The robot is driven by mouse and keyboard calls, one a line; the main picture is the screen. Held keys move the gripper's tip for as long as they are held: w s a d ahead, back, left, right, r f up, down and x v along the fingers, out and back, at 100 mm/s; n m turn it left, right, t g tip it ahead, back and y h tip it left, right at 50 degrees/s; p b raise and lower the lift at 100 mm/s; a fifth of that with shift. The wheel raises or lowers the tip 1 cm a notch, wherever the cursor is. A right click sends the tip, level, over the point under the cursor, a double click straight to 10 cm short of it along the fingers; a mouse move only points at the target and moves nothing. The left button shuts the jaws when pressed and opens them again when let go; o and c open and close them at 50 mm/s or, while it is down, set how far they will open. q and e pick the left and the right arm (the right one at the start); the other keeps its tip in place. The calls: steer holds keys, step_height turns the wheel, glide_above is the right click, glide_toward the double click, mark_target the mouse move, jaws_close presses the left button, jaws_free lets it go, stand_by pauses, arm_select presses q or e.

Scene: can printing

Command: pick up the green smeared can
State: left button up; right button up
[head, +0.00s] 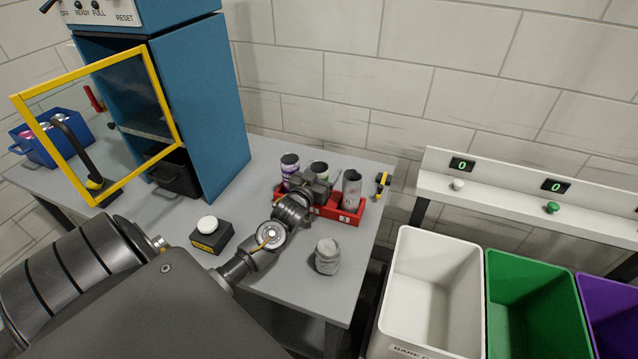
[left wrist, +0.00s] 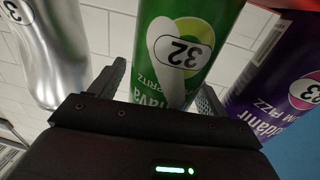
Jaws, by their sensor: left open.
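The green can (left wrist: 190,90), with a white and pale-green label reading 32, stands upright in the red tray (head: 348,216), partly hidden by my wrist; its top shows in the head view (head: 319,167). I cannot make out a clear smear on it. My left gripper (head: 318,183) is at the tray; in the left wrist view its two fingers (left wrist: 163,84) are open, one on each side of the green can. Whether they touch it I cannot tell. A purple can (head: 289,164) and a silver can (head: 352,190) stand on either side of it. My right gripper is not in view.
A crumpled grey cloth-like lump (head: 327,257) and a black box with a white button (head: 210,232) are on the table. A blue cabinet (head: 205,110) with an open yellow-framed door (head: 150,75) stands left. White (head: 432,245), green and purple bins stand right.

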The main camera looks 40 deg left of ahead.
arm_select(q)
steer(key=shift+s, duration=0.1)
steer(key=shift+c, duration=0.6)
steer(key=c, duration=0.9)
steer(key=shift+r, duration=0.15)
